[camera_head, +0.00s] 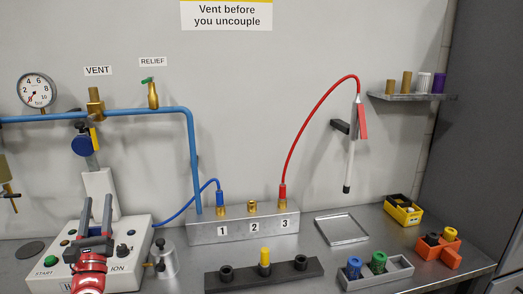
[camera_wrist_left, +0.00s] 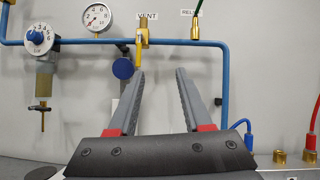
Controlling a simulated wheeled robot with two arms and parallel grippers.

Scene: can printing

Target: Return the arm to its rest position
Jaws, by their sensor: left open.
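My left gripper (camera_head: 97,202) is at the lower left of the head view, in front of and over the control box. Its red wrist shows below the two dark fingers. The fingers are apart with nothing between them; the left wrist view also shows the open fingers (camera_wrist_left: 159,76) pointing toward the wall and the blue pipe. The fingers look clear of the valves, though the exact gap to the box is hard to judge. My right gripper is not in view.
The white control box (camera_head: 130,255) has buttons beneath my arm. The blue pipe (camera_head: 150,110) carries the brass VENT valve (camera_head: 95,103). A metal block (camera_head: 243,228) with numbered ports, a black rack (camera_head: 240,278) and an empty tray (camera_head: 341,230) stand to the right.

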